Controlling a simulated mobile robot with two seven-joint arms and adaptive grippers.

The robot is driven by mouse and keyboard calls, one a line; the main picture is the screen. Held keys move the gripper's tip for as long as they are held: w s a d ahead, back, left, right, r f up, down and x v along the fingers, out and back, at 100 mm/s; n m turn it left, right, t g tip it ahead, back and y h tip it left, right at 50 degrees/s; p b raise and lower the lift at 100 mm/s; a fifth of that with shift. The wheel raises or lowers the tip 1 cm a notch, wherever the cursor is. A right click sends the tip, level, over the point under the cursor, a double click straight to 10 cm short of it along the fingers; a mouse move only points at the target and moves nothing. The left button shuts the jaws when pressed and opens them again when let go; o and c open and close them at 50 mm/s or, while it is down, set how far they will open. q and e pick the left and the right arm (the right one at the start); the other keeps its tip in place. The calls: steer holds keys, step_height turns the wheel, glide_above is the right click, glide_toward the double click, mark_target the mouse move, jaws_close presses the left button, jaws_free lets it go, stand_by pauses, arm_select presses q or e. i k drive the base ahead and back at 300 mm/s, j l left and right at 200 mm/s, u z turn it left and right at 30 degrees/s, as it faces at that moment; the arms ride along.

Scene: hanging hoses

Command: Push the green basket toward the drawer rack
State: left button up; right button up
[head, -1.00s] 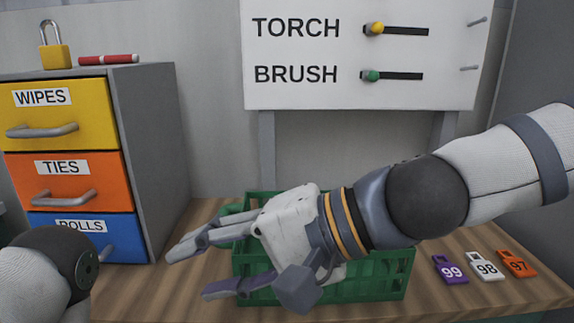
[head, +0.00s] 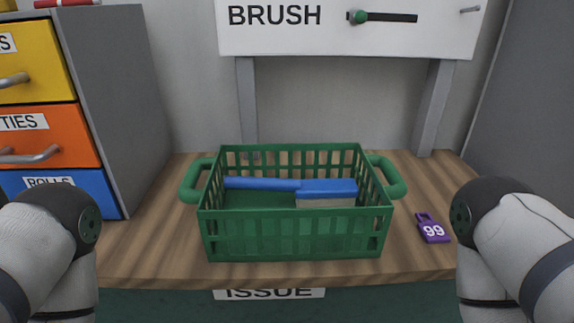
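The green basket (head: 295,236) stands upright on the wooden counter, near the middle of the head view, with a loop handle at each end. A blue brush (head: 290,185) with pale bristles lies inside it. The drawer rack (head: 110,100) stands to the left, with yellow, orange and blue drawers facing left of the basket. A stretch of bare counter separates the rack from the basket. Only elbow parts of my two arms show at the lower left and lower right. Both grippers are out of view, and neither arm is seen touching the basket.
A purple tag marked 99 (head: 433,229) lies on the counter (head: 150,240) right of the basket. A white board (head: 340,25) on grey posts stands behind. The counter's front edge is close in front of the basket, above an ISSUE label (head: 268,294).

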mark_target(250, 226)
steer(key=k+l, duration=0.15)
steer(key=l, duration=0.25)
steer(key=k+l, duration=0.1)
steer(key=l, duration=0.35)
steer(key=k+l, duration=0.15)
steer(key=l, duration=0.25)
steer(key=i+j, duration=0.35)
steer(key=j, duration=0.15)
steer(key=j+u, duration=0.05)
